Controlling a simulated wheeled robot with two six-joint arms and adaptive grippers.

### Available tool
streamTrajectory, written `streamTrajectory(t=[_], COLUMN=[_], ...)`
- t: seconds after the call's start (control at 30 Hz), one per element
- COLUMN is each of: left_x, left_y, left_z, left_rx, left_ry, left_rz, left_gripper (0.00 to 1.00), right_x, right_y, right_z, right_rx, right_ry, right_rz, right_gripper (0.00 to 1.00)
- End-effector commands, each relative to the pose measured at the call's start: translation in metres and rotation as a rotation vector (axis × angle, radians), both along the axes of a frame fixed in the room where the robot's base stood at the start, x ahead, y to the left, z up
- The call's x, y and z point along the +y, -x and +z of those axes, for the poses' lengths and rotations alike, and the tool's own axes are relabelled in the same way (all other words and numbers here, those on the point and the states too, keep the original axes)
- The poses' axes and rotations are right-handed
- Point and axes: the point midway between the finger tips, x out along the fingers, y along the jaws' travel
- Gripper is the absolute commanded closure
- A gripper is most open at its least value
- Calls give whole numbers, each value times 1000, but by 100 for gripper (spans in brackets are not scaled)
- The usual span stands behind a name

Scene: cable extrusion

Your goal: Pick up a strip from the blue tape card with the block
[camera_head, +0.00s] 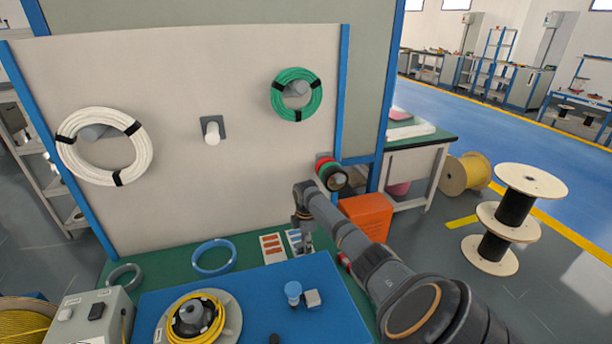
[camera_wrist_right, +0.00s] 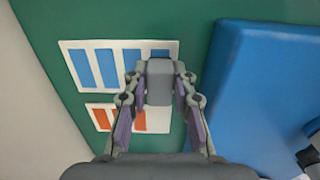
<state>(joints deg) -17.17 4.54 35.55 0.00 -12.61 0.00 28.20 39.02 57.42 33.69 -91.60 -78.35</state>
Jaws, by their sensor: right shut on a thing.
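The blue tape card (camera_wrist_right: 93,66) is a white card with several blue strips, lying flat on the green table. In the head view the blue tape card (camera_head: 291,237) is partly hidden by my right gripper. My right gripper (camera_head: 307,250) points down over it. In the right wrist view the right gripper (camera_wrist_right: 160,90) is shut on a grey block (camera_wrist_right: 160,80). The block covers part of the card's right end and its rightmost blue strip. I cannot tell whether the block touches the card. My left gripper is not in view.
A card with orange strips (camera_wrist_right: 94,118) lies beside the blue one. A white panel (camera_head: 170,200) stands behind. An orange box (camera_head: 367,215) is at the right.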

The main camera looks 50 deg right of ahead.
Motion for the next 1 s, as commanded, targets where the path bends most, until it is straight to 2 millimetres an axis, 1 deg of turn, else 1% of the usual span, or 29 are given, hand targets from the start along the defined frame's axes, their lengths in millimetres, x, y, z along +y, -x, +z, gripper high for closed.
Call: streamTrajectory(t=[0.53,1.0], left_x=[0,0], left_y=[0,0], left_z=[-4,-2], left_rx=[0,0], left_ry=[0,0], left_rz=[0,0], left_gripper=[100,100], right_x=[0,0], right_y=[0,1], right_z=[-9,-9], right_rx=[0,3], right_ry=[0,-2], right_rz=[0,0], right_gripper=[100,100])
